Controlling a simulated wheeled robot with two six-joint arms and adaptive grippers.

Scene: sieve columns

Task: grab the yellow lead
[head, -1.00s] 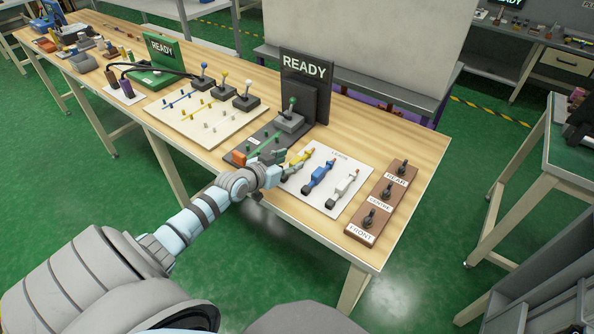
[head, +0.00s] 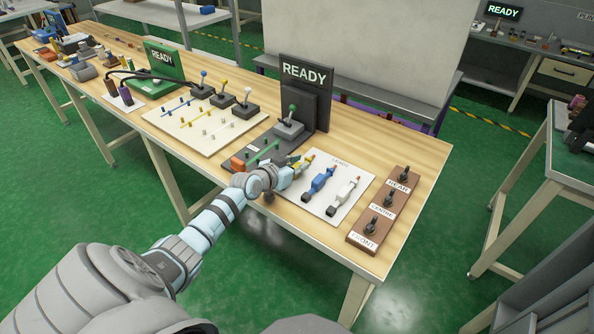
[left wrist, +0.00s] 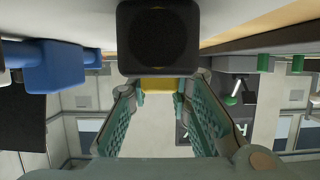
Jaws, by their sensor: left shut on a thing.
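The yellow lead (head: 305,162) is at the left side of the white lead board (head: 325,207), beside the blue lead (head: 319,183) and the white lead (head: 344,194). My left gripper (head: 295,170) is shut on the yellow lead and hides much of its lower part. In the left wrist view, the lead's yellow body (left wrist: 160,85) shows between the fingers, behind a large black end. I cannot tell whether the lead touches the board. The blue lead is at the left of that view (left wrist: 55,66). My right gripper is not in view.
A brown block with several black switches (head: 380,212) stands right of the board. Left are a dark panel with a green lever (head: 291,118) and a black READY sign (head: 304,74). Further left is a pale board with coloured levers (head: 190,128).

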